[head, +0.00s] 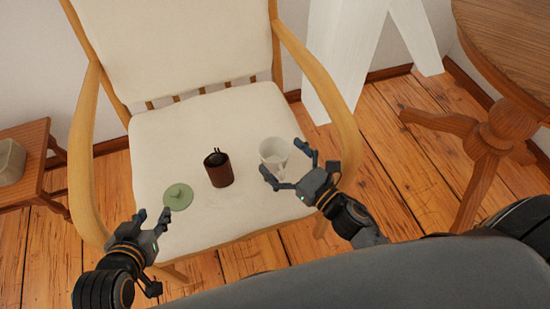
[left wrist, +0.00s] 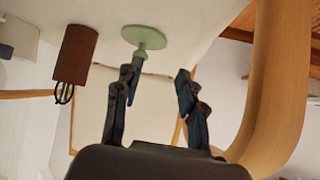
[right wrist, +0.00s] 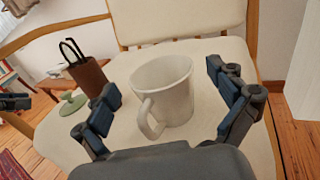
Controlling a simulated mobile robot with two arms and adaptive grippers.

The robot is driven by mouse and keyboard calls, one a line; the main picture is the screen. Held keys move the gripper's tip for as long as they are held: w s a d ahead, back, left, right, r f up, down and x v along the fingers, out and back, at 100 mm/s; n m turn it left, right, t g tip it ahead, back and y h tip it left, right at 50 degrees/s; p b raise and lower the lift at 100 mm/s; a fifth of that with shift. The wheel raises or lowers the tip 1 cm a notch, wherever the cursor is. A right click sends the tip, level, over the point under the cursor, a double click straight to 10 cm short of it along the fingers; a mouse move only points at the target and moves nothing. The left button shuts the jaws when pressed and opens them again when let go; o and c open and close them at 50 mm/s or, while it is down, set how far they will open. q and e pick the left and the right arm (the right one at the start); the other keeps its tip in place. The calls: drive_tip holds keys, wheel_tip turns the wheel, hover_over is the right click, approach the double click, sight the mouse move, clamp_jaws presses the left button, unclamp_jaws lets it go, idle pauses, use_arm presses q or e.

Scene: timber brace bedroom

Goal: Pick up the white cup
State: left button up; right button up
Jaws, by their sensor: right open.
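The white cup (head: 272,150) stands upright on the cream seat of the wooden armchair, right of the middle. My right gripper (head: 288,164) is open at the cup's near right side. In the right wrist view the cup (right wrist: 165,88) sits between the two spread fingers (right wrist: 168,105), its handle toward me; I cannot tell whether a finger touches it. My left gripper (head: 152,219) is open and empty above the seat's front left, near the green lid-like disc (head: 178,196). In the left wrist view its fingers (left wrist: 157,80) are apart.
A brown holder (head: 219,170) with dark utensils stands on the seat (head: 235,110), left of the cup. The chair's wooden armrests (head: 345,115) rise on both sides. A small side table (head: 35,165) stands at left, a round wooden table (head: 515,45) at right.

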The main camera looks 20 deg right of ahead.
drive_tip(key=shift+x, duration=1.1)
drive_tip(key=c, duration=1.4)
drive_tip(key=shift+o, duration=0.2)
drive_tip(key=shift+r, duration=0.1)
